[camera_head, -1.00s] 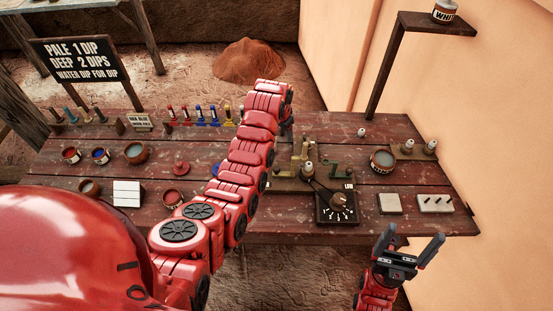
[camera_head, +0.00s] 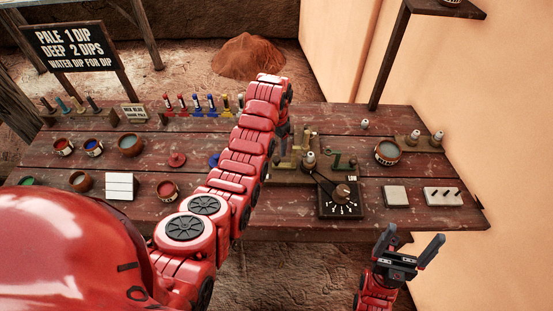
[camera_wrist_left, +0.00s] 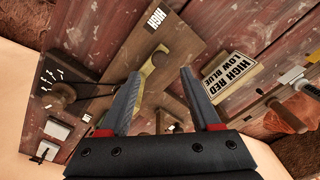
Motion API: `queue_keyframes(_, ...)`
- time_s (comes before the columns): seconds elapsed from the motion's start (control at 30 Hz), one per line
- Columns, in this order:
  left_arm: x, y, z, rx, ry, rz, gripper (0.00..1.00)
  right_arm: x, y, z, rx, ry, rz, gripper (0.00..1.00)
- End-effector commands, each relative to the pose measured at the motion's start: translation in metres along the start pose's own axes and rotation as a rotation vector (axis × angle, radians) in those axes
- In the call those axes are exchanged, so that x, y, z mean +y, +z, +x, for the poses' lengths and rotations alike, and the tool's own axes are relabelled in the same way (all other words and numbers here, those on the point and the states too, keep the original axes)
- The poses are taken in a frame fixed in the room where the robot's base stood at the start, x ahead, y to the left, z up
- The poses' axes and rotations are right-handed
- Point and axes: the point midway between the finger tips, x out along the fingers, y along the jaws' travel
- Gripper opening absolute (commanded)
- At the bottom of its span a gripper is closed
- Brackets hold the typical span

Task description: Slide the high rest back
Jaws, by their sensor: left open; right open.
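In the left wrist view a wooden board (camera_wrist_left: 185,40) carries a white HIGH label (camera_wrist_left: 155,18). A yellow-olive curved piece, apparently the high rest (camera_wrist_left: 150,68), lies on it just inside the left-hand fingertip. My left gripper (camera_wrist_left: 162,73) is open with its fingers on either side of the piece's end; I cannot tell whether they touch it. In the head view my left gripper (camera_head: 284,133) points down over the rest fixture (camera_head: 290,177), and my arm hides part of it. My right gripper (camera_head: 408,244) is open and empty in front of the table.
A black dial box (camera_head: 340,207) stands at the fixture's front. Two pale tiles (camera_head: 396,196) and a bowl (camera_head: 387,152) are to its right. Bowls and colored tools fill the table's left. A post (camera_head: 390,60) rises at the back. A HIGH RED LOW BLUE sign (camera_wrist_left: 227,75) shows nearby.

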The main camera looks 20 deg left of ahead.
Motion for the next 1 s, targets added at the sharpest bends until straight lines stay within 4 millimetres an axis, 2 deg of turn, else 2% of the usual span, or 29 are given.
queue_keyframes(0.03,0.001,0.002,0.003,-0.004,0.003,0.000,0.64,0.001,-0.002,0.011,0.000,0.000,0.000,0.89)
queue_keyframes(0.2,0.001,0.001,0.029,-0.003,0.002,0.000,0.64,0.001,-0.003,0.020,-0.001,0.000,0.000,0.89)
queue_keyframes(0.4,0.001,0.001,0.050,-0.004,0.002,0.000,0.64,0.001,-0.004,0.021,-0.001,0.000,0.000,0.89)
queue_keyframes(0.63,0.000,0.000,0.059,-0.001,0.001,0.000,0.64,0.001,-0.004,0.023,-0.001,0.000,0.000,0.89)
queue_keyframes(0.93,0.000,0.000,0.061,0.001,0.000,0.000,0.64,0.001,-0.004,0.023,-0.001,0.000,0.000,0.89)
queue_keyframes(0.97,0.000,0.000,0.061,0.001,0.000,0.000,0.62,0.001,-0.004,0.023,-0.001,0.000,0.000,0.89)
queue_keyframes(1.0,0.000,0.000,0.061,0.001,0.000,0.000,0.55,0.001,-0.004,0.023,-0.001,0.000,0.000,0.89)
